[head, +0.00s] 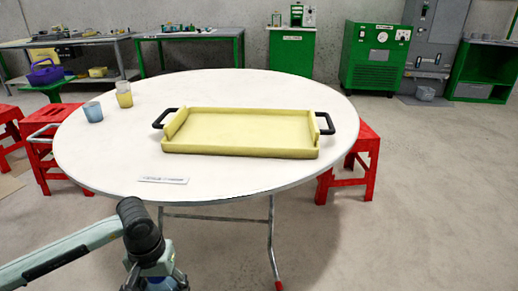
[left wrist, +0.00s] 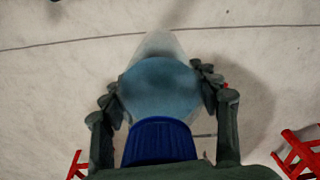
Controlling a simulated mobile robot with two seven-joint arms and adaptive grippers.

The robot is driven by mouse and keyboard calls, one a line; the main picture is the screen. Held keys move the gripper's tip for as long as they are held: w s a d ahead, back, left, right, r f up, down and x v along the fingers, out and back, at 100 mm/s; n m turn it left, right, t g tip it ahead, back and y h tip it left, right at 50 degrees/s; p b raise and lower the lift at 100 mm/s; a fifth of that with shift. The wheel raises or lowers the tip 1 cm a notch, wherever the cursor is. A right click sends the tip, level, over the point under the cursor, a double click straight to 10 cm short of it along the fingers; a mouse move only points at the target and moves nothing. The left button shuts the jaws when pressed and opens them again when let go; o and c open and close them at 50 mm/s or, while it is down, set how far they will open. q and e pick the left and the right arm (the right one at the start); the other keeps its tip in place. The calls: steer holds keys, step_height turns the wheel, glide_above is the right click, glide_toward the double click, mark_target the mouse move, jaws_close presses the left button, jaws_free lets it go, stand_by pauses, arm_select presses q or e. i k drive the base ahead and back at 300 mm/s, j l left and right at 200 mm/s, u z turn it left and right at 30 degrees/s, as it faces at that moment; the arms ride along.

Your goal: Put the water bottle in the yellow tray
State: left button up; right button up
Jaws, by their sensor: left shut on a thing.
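The yellow tray (head: 240,131) lies on the round white table (head: 115,165), with a black handle at each end. It looks empty. The water bottle (left wrist: 160,85) shows in the left wrist view, with a translucent bluish body and a dark blue cap. My left gripper (left wrist: 158,84) is shut on its body, with one finger on each side. In the head view my left arm is at the lower left, in front of the table's near edge. My right gripper is in neither view.
A blue cup (head: 93,111) and a yellowish glass (head: 124,96) stand at the table's left. A small label strip (head: 163,180) lies near the front edge. Red stools (head: 352,165) surround the table. The front of the tabletop is mostly clear.

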mark_target(233, 136)
steer(key=k+l, duration=0.1)
steer(key=l, duration=0.75)
steer(key=k+l, duration=0.15)
steer(key=l, duration=0.3)
